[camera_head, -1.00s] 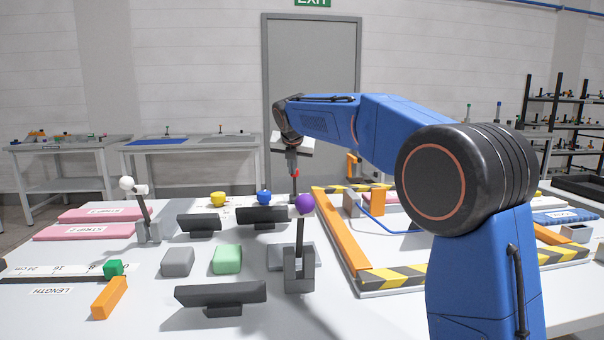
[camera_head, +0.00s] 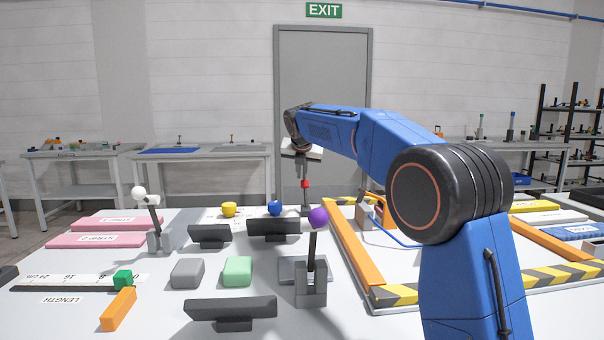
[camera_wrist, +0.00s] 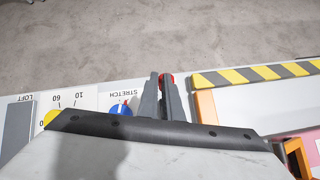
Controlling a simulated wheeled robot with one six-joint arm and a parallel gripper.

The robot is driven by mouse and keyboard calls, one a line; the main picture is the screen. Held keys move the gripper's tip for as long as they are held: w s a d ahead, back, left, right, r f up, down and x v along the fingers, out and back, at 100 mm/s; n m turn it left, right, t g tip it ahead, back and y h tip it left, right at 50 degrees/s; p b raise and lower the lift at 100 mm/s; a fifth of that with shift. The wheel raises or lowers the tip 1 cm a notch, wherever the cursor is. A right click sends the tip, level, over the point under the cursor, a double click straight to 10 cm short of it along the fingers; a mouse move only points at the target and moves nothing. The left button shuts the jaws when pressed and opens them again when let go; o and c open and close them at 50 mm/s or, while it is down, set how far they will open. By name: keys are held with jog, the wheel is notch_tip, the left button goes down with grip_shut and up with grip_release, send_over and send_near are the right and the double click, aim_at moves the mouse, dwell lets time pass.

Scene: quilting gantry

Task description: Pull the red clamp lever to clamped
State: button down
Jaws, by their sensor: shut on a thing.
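The red clamp lever shows as a red knob (camera_head: 305,184) above a grey base (camera_head: 306,209) at the back of the table, left of the striped frame. My gripper (camera_head: 303,173) reaches down onto it from above and is shut on it. In the wrist view, the two dark fingers of my gripper (camera_wrist: 160,94) stand close together, and a bit of the red knob (camera_wrist: 166,77) shows at their tips. The rest of the lever is hidden there by the fingers and the wrist housing.
A blue STRETCH dial (camera_wrist: 120,109) and a yellow dial (camera_wrist: 50,118) lie left of the fingers. A purple-knobbed lever (camera_head: 318,217) stands nearer me. A white-knobbed lever (camera_head: 139,193) stands at left. The frame's orange rail (camera_head: 352,254) lies right of the purple lever.

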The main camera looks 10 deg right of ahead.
jog(key=shift+w+d+f, duration=0.25)
jog(key=shift+w, duration=0.15)
jog(key=v, duration=1.8)
jog(key=shift+a, duration=0.2)
jog(key=shift+s+r, duration=0.1)
jog(key=shift+s, duration=0.05)
